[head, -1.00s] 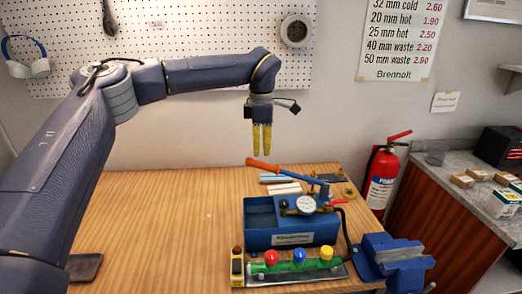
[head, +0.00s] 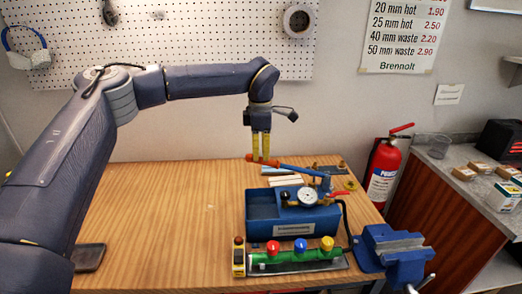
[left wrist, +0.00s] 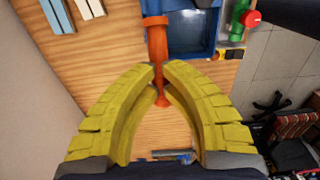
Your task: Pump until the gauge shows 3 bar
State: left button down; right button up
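The blue test pump (head: 262,232) stands on the bench with its blue lever (head: 296,170) reaching left to an orange handle (head: 256,159). The round white gauge (head: 308,197) is on top of the pump; its needle is too small to read. My left gripper (head: 261,157) points straight down with its yellow fingertips at the handle. In the left wrist view the fingers stand apart by a narrow gap, with the orange handle (left wrist: 157,45) lying along that gap. Firm contact cannot be made out. My right gripper is not in view.
A blue vise (head: 395,252) is at the bench's right edge. The wooden bench (head: 165,220) is clear on the left.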

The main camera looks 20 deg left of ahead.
pick_arm(q)
notch_tip(320, 180, down, 9)
jog(key=a, duration=0.1)
jog(key=shift+s+a, duration=0.2)
jog(key=shift+s, duration=0.1)
dwell(1.1)
jog(key=r, duration=0.4)
jog(key=d+r, duration=0.1)
jog(key=r, duration=0.4)
jog(key=d+r, duration=0.1)
jog(key=r, duration=0.3)
jog(key=shift+w+r, duration=0.25)
jog(key=shift+w, duration=0.15)
jog(key=shift+r, duration=0.1)
jog(key=shift+r, duration=2.5)
